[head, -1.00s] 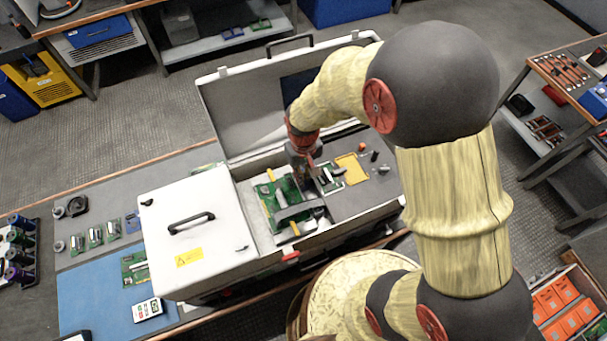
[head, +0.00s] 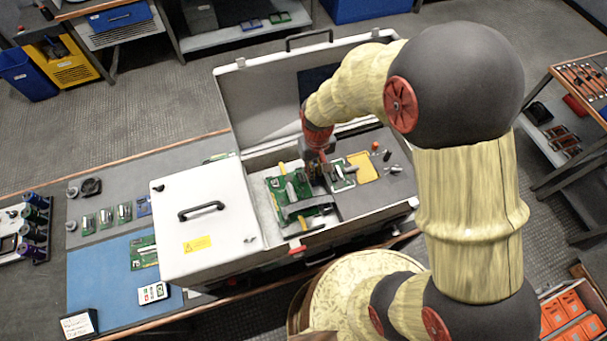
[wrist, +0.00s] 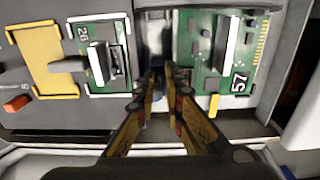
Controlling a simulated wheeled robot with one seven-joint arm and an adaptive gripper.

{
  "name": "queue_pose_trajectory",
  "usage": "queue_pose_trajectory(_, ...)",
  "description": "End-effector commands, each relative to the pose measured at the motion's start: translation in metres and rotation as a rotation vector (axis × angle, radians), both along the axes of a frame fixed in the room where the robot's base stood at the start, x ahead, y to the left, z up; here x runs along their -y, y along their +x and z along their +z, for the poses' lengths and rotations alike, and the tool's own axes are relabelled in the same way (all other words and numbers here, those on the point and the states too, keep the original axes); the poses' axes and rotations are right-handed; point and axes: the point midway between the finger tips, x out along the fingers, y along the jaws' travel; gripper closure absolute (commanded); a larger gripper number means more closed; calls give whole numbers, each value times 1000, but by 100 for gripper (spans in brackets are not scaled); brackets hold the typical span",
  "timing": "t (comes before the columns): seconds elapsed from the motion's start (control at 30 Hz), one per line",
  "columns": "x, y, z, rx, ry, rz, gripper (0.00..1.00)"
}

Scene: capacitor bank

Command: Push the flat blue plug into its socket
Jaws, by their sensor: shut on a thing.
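My gripper (wrist: 162,76) points down into the open case and is shut on the flat blue plug (wrist: 157,90). Only a small blue part shows between the fingers in the wrist view; the rest is hidden. A wide grey ribbon (wrist: 154,32) lies just beyond the fingertips, between the green board marked 57 (wrist: 212,80) and the smaller board marked 26 (wrist: 100,75). In the head view my gripper (head: 318,172) is at the right edge of the large green board (head: 283,187). I cannot make out the socket, nor whether the plug touches it.
The case has a raised lid (head: 250,110) behind and a closed white cover with a handle (head: 205,235) at left. A yellow-framed panel (head: 362,167) and small loose parts lie on the grey deck at right. A blue mat (head: 100,275) is on the bench.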

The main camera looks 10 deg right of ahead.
Motion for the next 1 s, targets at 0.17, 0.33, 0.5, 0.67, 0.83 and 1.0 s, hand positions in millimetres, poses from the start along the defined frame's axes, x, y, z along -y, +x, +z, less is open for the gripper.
queue_pose_trajectory(0.17,0,0,7,1,0,0,100)
queue_pose_trajectory(0.33,0,0,14,1,0,0,100)
queue_pose_trajectory(0.5,0,0,20,1,0,0,100)
queue_pose_trajectory(0.67,0,0,26,1,0,0,100)
queue_pose_trajectory(0.83,0,0,32,1,0,0,100)
queue_pose_trajectory(1.0,0,0,38,1,0,0,100)
